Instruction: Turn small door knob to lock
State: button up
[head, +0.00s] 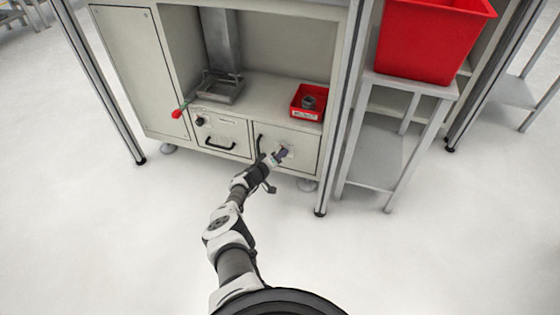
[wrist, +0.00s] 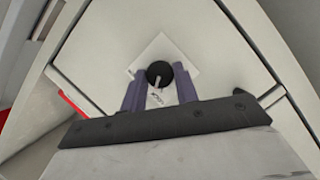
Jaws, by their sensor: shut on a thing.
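The small door knob (wrist: 159,72) is round and black with a pale pointer mark. It sits on a white square label plate on the light grey door (wrist: 215,50). In the head view that door (head: 306,147) is the right one of the low cabinet, and my gripper mostly hides the knob. My gripper (head: 280,156) reaches the door front from below left. In the wrist view the two purple fingers of my gripper (wrist: 159,82) stand on either side of the knob and are shut on it. The exact finger contact is hard to see.
A black door handle (head: 259,146) is just left of my gripper. A left drawer front (head: 222,136) has its own handle and knob. A red bin (head: 309,101) is on the shelf above. A metal post (head: 340,120) and side stand (head: 375,160) are to the right. The floor in front is clear.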

jog(key=shift+f+n+t+h+b, duration=0.15)
jog(key=shift+n+h+b, duration=0.15)
jog(key=shift+n+b, duration=0.35)
jog(key=shift+n+t+h+b, duration=0.15)
jog(key=shift+n+h+b, duration=0.15)
jog(key=shift+n+b, duration=0.35)
jog(key=o, duration=1)
jog(key=shift+p+v, duration=3.9)
jog(key=shift+v, duration=3)
